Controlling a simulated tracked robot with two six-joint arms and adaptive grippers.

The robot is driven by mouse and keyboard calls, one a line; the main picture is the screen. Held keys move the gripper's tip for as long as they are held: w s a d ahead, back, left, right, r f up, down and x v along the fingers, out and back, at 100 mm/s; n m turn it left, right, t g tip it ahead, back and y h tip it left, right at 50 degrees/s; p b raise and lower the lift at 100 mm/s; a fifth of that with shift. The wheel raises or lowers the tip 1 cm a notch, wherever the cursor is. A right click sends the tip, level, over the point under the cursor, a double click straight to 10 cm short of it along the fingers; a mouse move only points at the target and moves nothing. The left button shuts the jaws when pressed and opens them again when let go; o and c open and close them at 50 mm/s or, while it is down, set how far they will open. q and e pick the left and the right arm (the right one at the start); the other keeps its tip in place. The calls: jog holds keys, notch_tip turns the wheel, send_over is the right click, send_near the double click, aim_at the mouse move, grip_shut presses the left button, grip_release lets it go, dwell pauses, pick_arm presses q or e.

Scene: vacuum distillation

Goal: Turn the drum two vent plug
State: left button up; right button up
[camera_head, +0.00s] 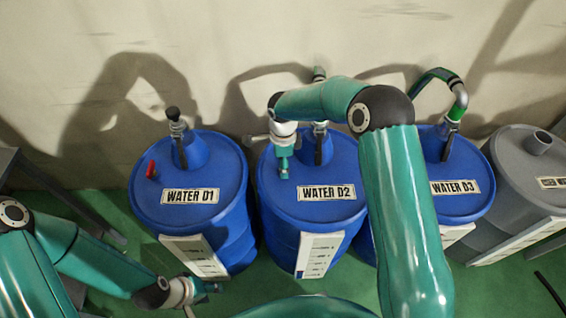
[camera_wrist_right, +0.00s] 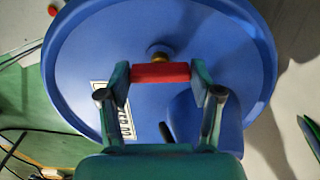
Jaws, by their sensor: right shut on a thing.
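Drum two (camera_head: 330,212) is a blue drum labelled WATER D2, in the middle of the head view. My right gripper (camera_head: 284,172) points down at the left part of its lid. In the right wrist view the drum two vent plug (camera_wrist_right: 160,73) has a red crossbar on a brass stem, on the blue lid (camera_wrist_right: 215,45). The right fingers are shut on the two ends of the crossbar. In the head view the plug is hidden by the gripper. My left gripper (camera_head: 208,288) is low at the left, in front of drum one, away from the plug; its finger gap is unclear.
Drum one (camera_head: 205,212), labelled WATER D1, stands left with its red vent plug (camera_head: 151,169). Drum three (camera_head: 470,205) and a grey drum (camera_head: 515,170) stand right. Pump fittings rise from the blue lids. A wall (camera_head: 180,40) is close behind.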

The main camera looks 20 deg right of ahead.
jog(key=n+b, duration=0.1)
jog(key=n, duration=0.1)
jog(key=shift+n, duration=0.3)
jog(key=n+b, duration=0.1)
jog(key=n, duration=0.1)
jog(key=shift+n, duration=0.4)
jog(key=n, duration=0.3)
jog(key=shift+n+b, duration=0.3)
jog(key=shift+b, duration=0.05)
jog(key=n, duration=0.3)
jog(key=shift+n, duration=0.3)
jog(key=n, duration=0.5)
jog(key=shift+w+r, duration=0.1)
jog(key=n, duration=0.5)
jog(key=shift+n, duration=0.4)
